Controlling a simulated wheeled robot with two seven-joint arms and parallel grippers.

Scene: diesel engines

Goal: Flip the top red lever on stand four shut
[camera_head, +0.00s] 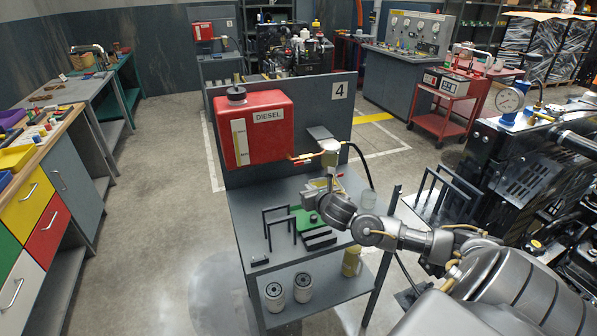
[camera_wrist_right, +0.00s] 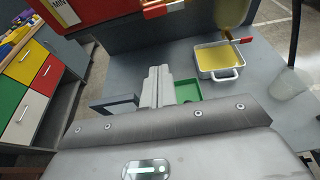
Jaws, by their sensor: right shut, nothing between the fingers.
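Stand four (camera_head: 315,90) carries a red diesel tank (camera_head: 265,130); the tank's lower edge also shows in the right wrist view (camera_wrist_right: 95,10). The top red lever (camera_head: 303,158) is at the copper pipe right of the tank; a red piece of it shows at the top edge of the wrist view (camera_wrist_right: 156,11). A lower red lever (camera_wrist_right: 243,40) sits over a tray of yellow liquid (camera_wrist_right: 222,60). My right gripper (camera_head: 328,207) is below the top lever, apart from it. Its fingers (camera_wrist_right: 157,85) are together and empty. My left gripper is not in view.
A green tray (camera_head: 303,220) and black brackets (camera_head: 279,225) stand on the bench under the tank. A black hose (camera_head: 360,160) hangs at the right. Two white filters (camera_head: 303,288) are on the lower shelf. An engine (camera_head: 530,160) stands at the right; the floor at the left is clear.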

